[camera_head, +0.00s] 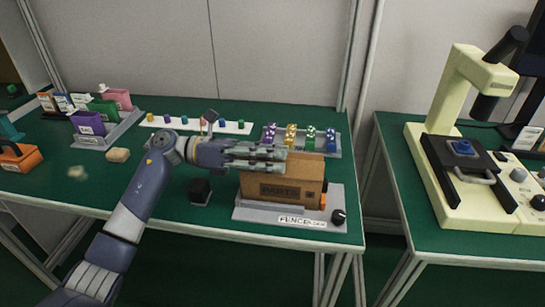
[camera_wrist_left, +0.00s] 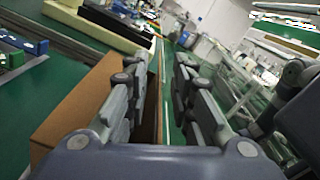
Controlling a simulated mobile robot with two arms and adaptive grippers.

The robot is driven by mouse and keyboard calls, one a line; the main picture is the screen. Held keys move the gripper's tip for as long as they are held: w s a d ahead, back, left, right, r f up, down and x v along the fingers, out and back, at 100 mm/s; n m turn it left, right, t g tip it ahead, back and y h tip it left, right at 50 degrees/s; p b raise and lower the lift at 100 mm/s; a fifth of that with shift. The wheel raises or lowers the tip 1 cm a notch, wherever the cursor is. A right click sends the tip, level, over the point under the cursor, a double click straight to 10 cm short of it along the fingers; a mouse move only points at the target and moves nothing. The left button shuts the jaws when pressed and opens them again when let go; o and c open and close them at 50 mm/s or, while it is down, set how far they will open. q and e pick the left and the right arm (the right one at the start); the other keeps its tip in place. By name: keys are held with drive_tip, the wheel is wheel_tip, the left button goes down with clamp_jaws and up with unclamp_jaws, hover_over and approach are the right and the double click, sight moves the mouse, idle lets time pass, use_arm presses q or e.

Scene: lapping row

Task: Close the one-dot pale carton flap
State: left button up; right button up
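A brown cardboard carton (camera_head: 265,187) with dark printing stands on a grey base (camera_head: 270,215) at the right of the green bench. I cannot make out a one-dot mark or a flap clearly. My left gripper (camera_head: 284,153) reaches in from the left across the carton's upper edge. In the left wrist view the fingers of my left gripper (camera_wrist_left: 152,75) stand apart with a gap between them. The carton (camera_wrist_left: 75,110) fills the left of that view, behind the left finger. Contact cannot be told. My right gripper is not in view.
A rack of coloured dice-like blocks (camera_head: 300,136) stands behind the carton. A black cube (camera_head: 200,190) sits left of it, and a black knob (camera_head: 339,216) at the base's right corner. A cream microscope-like machine (camera_head: 445,125) stands on the right bench.

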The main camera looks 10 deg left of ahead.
use_arm(q)
drive_tip(key=a, duration=1.2)
